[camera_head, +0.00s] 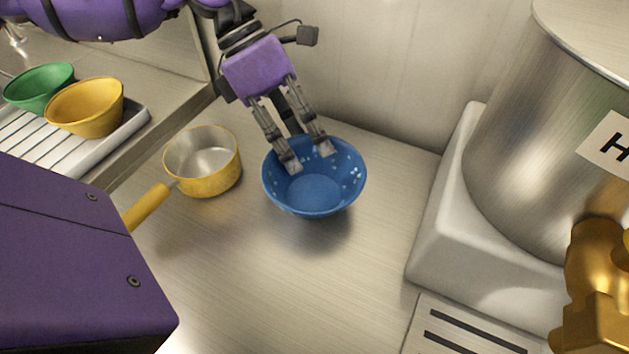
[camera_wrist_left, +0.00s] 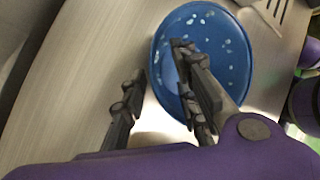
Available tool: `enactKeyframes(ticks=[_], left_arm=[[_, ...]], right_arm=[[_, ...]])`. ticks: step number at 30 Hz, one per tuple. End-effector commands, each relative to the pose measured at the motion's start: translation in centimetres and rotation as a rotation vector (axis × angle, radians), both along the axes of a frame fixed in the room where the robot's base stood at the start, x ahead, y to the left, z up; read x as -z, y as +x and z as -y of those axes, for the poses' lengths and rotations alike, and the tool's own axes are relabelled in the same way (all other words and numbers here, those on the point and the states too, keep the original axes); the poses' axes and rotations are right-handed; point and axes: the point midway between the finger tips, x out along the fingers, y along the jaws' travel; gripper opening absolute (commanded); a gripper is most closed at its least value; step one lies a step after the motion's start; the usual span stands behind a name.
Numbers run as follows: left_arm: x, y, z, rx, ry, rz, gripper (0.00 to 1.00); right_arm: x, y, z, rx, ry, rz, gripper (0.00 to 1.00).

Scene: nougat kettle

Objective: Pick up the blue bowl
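The blue bowl (camera_head: 314,194), with light speckles inside, sits upright on the metal counter in the middle of the head view. My left gripper (camera_head: 309,157) is over the back part of the bowl, fingers pointing down and spread apart. In the left wrist view the bowl (camera_wrist_left: 222,45) shows at the top. There, one finger of my left gripper (camera_wrist_left: 158,68) overlaps the bowl and the other is to the left, outside its outline. Nothing is held between them. I cannot tell whether a finger touches the bowl. My right gripper is not in view.
A yellow saucepan (camera_head: 203,165) stands just left of the bowl. Green (camera_head: 38,88) and yellow (camera_head: 85,106) bowls stand on a ribbed white rack (camera_head: 55,150) at left. A large steel kettle (camera_head: 525,130) on a pale base (camera_head: 450,215) and a brass tap (camera_head: 596,270) are at right. The counter in front is clear.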

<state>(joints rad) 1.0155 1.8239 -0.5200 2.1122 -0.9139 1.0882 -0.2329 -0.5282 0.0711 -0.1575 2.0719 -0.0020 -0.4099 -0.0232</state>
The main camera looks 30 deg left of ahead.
Motion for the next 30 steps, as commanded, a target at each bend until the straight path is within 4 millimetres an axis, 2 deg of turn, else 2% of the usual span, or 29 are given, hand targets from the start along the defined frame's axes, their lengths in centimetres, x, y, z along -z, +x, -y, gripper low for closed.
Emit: enactKeyframes(ticks=[3, 10, 15, 17, 30], left_arm=[[0.76, -0.05, 0.56, 0.002, -0.001, 0.000, 0.28], [0.82, -0.04, 0.59, -0.001, 0.000, 0.001, 0.28], [0.82, -0.04, 0.57, 0.000, 0.001, 0.001, 0.06], [0.82, -0.04, 0.57, 0.000, 0.001, 0.001, 0.00], [0.41, 0.00, 0.55, 0.000, 0.000, 0.002, 0.00]], right_arm=[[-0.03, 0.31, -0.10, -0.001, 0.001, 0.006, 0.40], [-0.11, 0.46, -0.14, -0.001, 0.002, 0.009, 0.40], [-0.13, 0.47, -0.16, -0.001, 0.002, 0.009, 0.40], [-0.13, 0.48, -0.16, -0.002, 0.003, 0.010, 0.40], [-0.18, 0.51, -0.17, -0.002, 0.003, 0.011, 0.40]])
